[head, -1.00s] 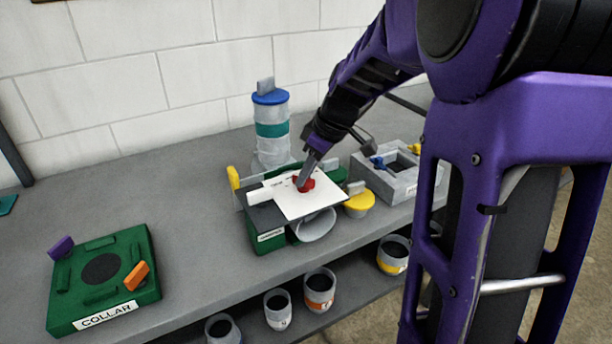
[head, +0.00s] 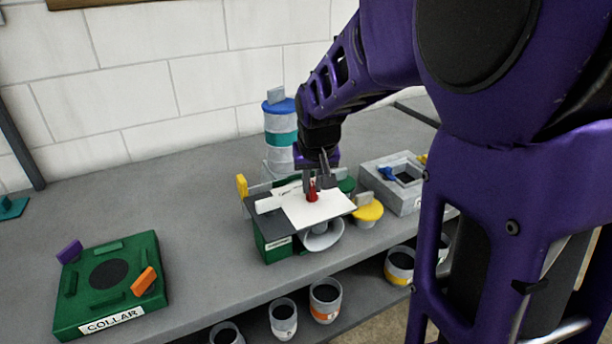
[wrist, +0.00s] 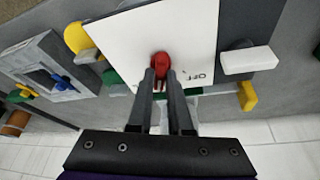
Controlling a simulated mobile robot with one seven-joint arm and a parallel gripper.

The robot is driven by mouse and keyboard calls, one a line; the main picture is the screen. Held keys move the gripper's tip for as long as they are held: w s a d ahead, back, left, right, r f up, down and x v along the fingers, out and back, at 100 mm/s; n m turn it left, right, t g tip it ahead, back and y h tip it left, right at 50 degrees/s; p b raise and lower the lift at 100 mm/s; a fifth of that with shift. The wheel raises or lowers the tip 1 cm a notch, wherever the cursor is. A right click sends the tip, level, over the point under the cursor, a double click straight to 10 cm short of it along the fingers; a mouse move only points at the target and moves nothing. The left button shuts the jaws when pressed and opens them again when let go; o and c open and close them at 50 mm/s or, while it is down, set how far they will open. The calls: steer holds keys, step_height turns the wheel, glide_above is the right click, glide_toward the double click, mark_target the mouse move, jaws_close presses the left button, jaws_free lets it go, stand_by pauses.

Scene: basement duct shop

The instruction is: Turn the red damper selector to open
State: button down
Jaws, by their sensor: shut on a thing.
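The red damper selector (head: 312,191) stands on a white plate (head: 320,211) on top of a dark-topped green box (head: 272,245) on the bench. In the wrist view the red selector (wrist: 162,66) lies between the tips of my gripper (wrist: 162,78), with the word OFF printed on the white plate (wrist: 190,30) to its right. My gripper (head: 316,186) reaches down from above and is shut on the selector. The fingers hide part of the selector, and any other position label is not readable.
A green COLLAR fixture (head: 110,285) sits at the left of the bench. A tall duct with a blue cap (head: 280,125) stands behind the box. A yellow-topped piece (head: 368,213) and a grey block (head: 395,180) are close on the right. Several cups (head: 325,298) stand on the lower shelf.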

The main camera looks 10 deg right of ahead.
steer(key=m+h+b, duration=0.1)
steer(key=m, duration=0.1)
steer(key=m+b, duration=0.1)
steer(key=m, duration=0.1)
steer(key=shift+a+m+g+h, duration=0.15)
steer(key=shift+m+g+h, duration=0.15)
steer(key=shift+m+h, duration=0.1)
stand_by(0.4)
steer(key=c, duration=0.8)
jaws_free()
steer(key=shift+c, duration=0.2)
steer(key=shift+r, duration=0.1)
